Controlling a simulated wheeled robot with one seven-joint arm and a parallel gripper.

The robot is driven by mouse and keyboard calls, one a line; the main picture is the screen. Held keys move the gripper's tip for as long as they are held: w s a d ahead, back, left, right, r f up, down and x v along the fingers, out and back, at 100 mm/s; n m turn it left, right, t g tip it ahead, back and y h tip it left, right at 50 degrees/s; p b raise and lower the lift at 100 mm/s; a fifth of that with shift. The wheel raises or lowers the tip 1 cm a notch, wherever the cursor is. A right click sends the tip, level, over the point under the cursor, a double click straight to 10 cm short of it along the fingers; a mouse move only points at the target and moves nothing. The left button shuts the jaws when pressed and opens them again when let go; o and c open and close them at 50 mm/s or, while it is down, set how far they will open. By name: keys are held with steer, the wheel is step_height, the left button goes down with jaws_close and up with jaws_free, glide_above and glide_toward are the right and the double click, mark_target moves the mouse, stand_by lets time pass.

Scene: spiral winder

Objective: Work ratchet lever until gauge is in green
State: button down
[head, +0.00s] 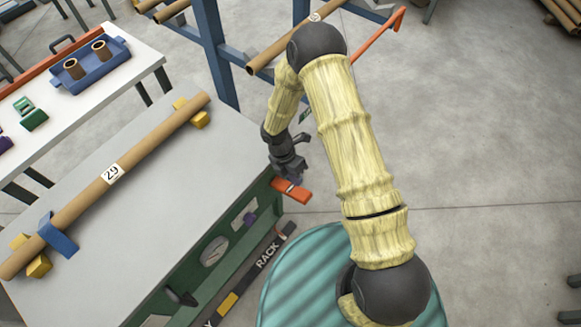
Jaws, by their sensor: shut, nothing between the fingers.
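The orange lever (293,191) sticks out past the right corner of the grey-topped bench. My gripper (291,178) is at the lever, just above it in the picture, pointing down. It is shut with nothing held; whether it touches the lever I cannot tell. A round white gauge (215,251) is set in the bench's green front panel, seen at a steep slant. Its needle and colour zones are too small to read.
A long cardboard tube (85,196) marked 29 lies on the bench top (190,165) in yellow supports with a blue clamp (58,238). A white table (130,62) with a blue tray (93,77) stands behind. A blue rack (212,50) holds tubes.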

mark_target(301, 194)
steer(key=shift+p+x, duration=0.5)
steer(key=shift+x, duration=2.25)
